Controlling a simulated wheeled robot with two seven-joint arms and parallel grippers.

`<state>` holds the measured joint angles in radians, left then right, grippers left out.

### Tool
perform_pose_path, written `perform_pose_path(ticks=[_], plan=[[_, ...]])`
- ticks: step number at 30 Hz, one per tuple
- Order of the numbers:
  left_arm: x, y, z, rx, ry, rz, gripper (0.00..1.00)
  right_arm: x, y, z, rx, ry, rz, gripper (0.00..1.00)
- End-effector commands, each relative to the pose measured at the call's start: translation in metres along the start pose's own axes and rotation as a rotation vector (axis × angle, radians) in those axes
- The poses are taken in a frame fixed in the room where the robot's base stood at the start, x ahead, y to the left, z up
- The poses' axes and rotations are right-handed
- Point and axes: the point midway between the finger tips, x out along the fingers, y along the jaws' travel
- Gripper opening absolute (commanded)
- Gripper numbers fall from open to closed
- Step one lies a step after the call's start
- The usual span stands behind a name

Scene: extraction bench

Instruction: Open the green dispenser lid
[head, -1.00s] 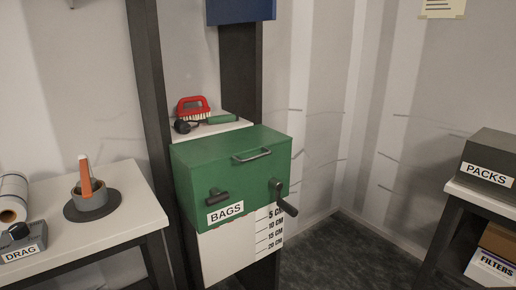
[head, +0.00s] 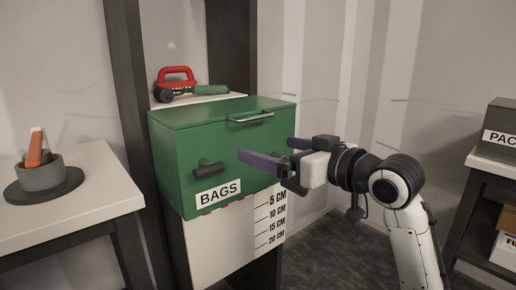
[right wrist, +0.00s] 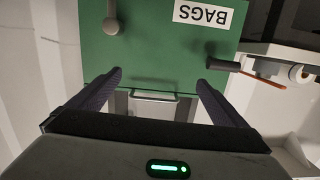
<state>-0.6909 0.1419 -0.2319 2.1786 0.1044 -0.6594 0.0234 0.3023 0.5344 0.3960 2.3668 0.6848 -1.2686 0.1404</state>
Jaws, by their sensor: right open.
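The green dispenser (head: 180,155) marked BAGS stands on the post, its lid (head: 210,115) closed. The lid's metal bar handle (head: 250,117) is on top near the front edge. In the right wrist view, the picture is upside down; the bar handle (right wrist: 155,96) appears between the fingers, and the green front (right wrist: 150,50) lies beyond them. My right gripper (head: 264,150) is open and empty, in front of the dispenser's right part and lower than the handle in the head view. Its fingers (right wrist: 158,77) do not grip the handle. My left gripper is not in view.
A dark knob (head: 208,169) sticks out of the dispenser front; the crank (right wrist: 112,24) shows in the right wrist view. A bench with a grey cup (head: 40,178) stands left, a PACKS box (head: 500,130) right.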

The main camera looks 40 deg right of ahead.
Motion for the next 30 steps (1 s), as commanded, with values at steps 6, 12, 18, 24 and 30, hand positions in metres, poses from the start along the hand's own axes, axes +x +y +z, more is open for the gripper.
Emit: perform_pose_path(ticks=[6, 12, 18, 24, 30], plan=[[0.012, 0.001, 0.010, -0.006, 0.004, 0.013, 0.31, -0.039, 0.003, -0.045, -0.033, 0.107, 0.000, 0.97], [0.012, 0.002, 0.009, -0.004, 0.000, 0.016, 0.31, -0.023, 0.003, -0.052, -0.033, 0.113, -0.002, 0.97], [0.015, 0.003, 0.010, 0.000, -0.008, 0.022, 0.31, 0.015, 0.002, -0.056, -0.033, 0.112, -0.003, 0.97], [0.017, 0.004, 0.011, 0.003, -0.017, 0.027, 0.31, 0.046, 0.003, -0.059, -0.033, 0.112, -0.003, 0.97], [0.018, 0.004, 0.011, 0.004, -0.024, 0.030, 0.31, 0.059, 0.003, -0.061, -0.035, 0.112, -0.001, 0.97]])
